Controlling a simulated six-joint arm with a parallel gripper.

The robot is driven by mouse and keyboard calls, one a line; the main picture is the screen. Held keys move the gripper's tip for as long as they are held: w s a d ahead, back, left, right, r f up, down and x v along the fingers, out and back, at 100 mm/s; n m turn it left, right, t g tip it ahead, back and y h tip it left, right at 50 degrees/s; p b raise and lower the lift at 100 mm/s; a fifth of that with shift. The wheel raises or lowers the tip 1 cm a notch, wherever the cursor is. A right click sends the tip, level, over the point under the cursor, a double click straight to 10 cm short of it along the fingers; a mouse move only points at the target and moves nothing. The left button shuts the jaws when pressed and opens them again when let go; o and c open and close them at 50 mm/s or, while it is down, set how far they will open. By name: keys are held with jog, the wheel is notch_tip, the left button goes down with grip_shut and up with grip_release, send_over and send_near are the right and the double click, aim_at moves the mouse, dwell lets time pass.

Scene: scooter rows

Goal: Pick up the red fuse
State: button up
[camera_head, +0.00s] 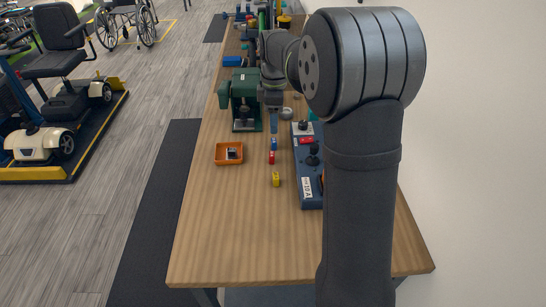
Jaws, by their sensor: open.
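The red fuse (271,157) is a small red piece on the wooden table, in a short line of fuses. A blue fuse (274,143) lies just behind it and a yellow fuse (276,179) stands nearer the front. My gripper (272,104) is above the table, farther back than the red fuse and apart from it. It is open; its fingertips are small and hard to make out. A dark blue panel (311,200) with a "10 A" label, a black knob and a red part lies right of the fuses, partly hidden by my arm.
An orange tray (229,162) holding a small dark and white item sits left of the red fuse. A green machine (241,92) stands behind it, close to my gripper's left. More items crowd the table's far end. The table (225,225) is bare at the front left.

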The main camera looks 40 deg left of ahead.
send_over(272, 154)
jog(key=f, duration=0.9)
jog(key=shift+w+d, duration=0.15)
jog(key=shift+w, duration=0.1)
jog(key=shift+s+a+f, duration=0.1)
jog(key=shift+s+f, duration=0.05)
jog(key=shift+f, duration=1.2)
jog(key=shift+s+a+f, duration=0.1)
jog(key=shift+f, duration=1.2)
jog(key=shift+c, duration=0.4)
jog(key=c, duration=1)
